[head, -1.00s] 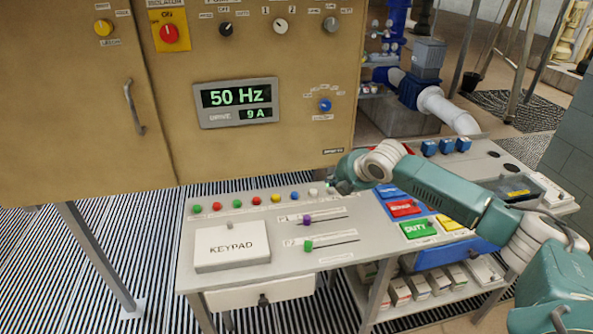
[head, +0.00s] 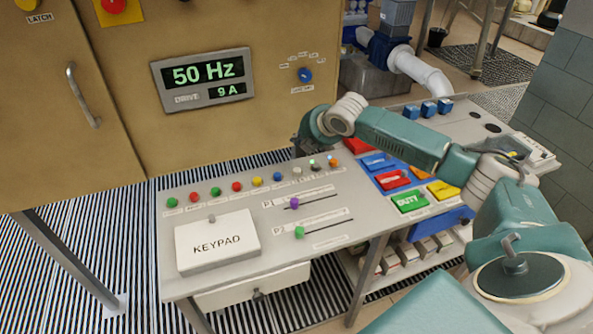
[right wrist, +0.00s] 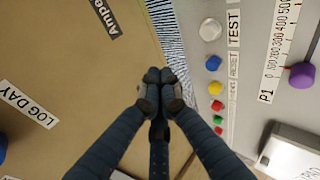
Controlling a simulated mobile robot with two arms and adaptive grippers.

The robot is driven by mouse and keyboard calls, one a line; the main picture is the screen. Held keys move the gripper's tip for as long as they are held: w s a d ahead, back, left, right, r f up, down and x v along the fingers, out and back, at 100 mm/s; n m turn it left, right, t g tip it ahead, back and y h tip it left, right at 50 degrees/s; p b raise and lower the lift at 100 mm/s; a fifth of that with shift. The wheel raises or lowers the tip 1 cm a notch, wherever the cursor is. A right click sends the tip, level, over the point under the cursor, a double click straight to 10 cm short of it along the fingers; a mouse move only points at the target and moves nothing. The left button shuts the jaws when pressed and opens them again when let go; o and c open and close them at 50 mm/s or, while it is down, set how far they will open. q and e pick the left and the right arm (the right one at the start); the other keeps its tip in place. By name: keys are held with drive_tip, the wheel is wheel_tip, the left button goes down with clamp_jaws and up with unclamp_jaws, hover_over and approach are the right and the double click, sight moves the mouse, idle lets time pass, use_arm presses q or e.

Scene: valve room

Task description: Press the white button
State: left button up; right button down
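The white button (head: 297,170) is in the row of coloured buttons along the back of the sloped console, just right of the blue button (head: 277,176). In the right wrist view the white button (right wrist: 210,29) sits beside a "TEST" label, up and right of my fingertips. My right gripper (head: 303,150) is just behind the white button in the head view, small and dark there. In the wrist view the right gripper (right wrist: 161,78) has its fingertips together with nothing seen between them, apart from the button. My left gripper is not in view.
A lit button (head: 314,163) and an orange one (head: 333,162) stand close on the right. The tan cabinet (head: 230,130) rises behind the console. The keypad cover (head: 217,243) and two sliders (head: 299,232) are at the front. Coloured switches (head: 395,180) lie under my right arm.

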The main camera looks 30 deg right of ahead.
sight(298, 171)
wheel_tip(298, 171, down, 3)
drive_tip(key=b, duration=0.3)
wheel_tip(298, 171, down, 3)
drive_tip(key=b, duration=0.4)
drive_tip(key=shift+f, duration=1.15)
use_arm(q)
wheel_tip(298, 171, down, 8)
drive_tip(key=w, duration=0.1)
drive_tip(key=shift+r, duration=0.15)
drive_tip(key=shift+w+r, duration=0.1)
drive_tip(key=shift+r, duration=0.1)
use_arm(e)
drive_tip(key=shift+f, duration=0.2)
drive_tip(key=shift+f, duration=0.25)
